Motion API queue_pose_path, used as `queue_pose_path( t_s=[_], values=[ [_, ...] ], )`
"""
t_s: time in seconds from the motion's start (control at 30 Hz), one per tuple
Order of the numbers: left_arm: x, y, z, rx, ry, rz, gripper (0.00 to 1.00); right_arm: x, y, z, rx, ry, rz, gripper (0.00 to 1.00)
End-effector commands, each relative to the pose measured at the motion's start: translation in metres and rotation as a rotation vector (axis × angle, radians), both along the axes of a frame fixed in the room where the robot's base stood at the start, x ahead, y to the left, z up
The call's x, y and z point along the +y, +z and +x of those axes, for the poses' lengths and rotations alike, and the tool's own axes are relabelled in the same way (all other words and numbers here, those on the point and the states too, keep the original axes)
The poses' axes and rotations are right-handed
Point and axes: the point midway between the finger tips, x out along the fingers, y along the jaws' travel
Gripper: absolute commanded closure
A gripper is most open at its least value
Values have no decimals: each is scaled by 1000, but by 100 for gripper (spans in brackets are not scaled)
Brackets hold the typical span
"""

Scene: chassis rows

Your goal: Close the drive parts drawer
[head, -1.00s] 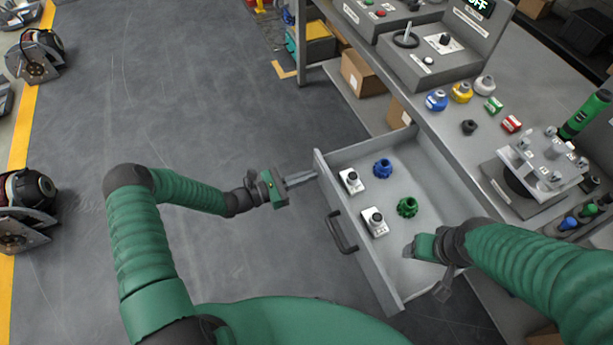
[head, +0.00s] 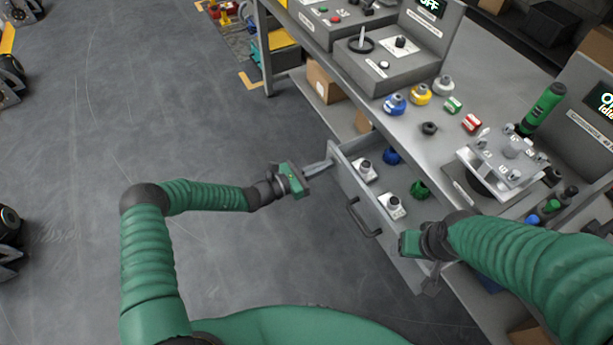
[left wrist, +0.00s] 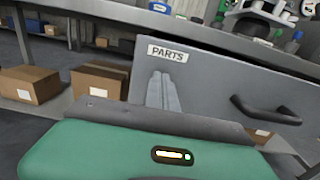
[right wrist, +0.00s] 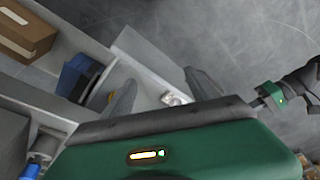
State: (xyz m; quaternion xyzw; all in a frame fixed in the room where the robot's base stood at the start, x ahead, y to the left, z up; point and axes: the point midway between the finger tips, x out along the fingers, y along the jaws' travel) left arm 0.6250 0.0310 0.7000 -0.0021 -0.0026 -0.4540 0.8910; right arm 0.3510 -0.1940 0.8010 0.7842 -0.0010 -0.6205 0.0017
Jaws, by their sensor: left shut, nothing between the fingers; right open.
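The grey drawer (head: 350,181) sticks out from under the workbench, partly open. Its front carries a dark handle (head: 364,216), and in the left wrist view a "PARTS" label (left wrist: 167,53). Inside are two white blocks with dark knobs (head: 364,171) (head: 392,206), a blue gear (head: 391,156) and a green gear (head: 419,190), the gears close to the bench edge. My left gripper (head: 329,165) is shut and empty, its tips at the drawer front's far end; contact is hard to tell. My right gripper (right wrist: 162,88) is open and empty over the drawer's near side.
The workbench (head: 455,150) above holds a control box (head: 390,62), several coloured parts and a fixture (head: 507,158). Cardboard boxes (head: 323,84) sit on the shelf below. The floor left of the drawer is clear.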

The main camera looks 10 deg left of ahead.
Motion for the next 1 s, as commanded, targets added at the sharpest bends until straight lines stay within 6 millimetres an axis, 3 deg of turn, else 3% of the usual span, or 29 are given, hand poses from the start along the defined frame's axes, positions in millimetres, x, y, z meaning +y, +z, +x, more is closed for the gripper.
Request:
queue_pose_path(
  t_s=[0.2, 0.4, 0.7, 1.0],
  values=[
    [-55, -5, 35, 0, -3, 5, 100, 0, -24, 0, 0, 0, 0, 31],
    [-90, -6, 62, -2, -3, 6, 100, 0, -45, 0, 0, -1, 0, 31],
    [-118, -2, 84, 0, -1, 2, 100, 0, -66, 0, 0, 0, 0, 31],
    [-127, 2, 89, 0, 0, 1, 100, 0, -68, 0, 0, 0, 0, 31]
  ],
)
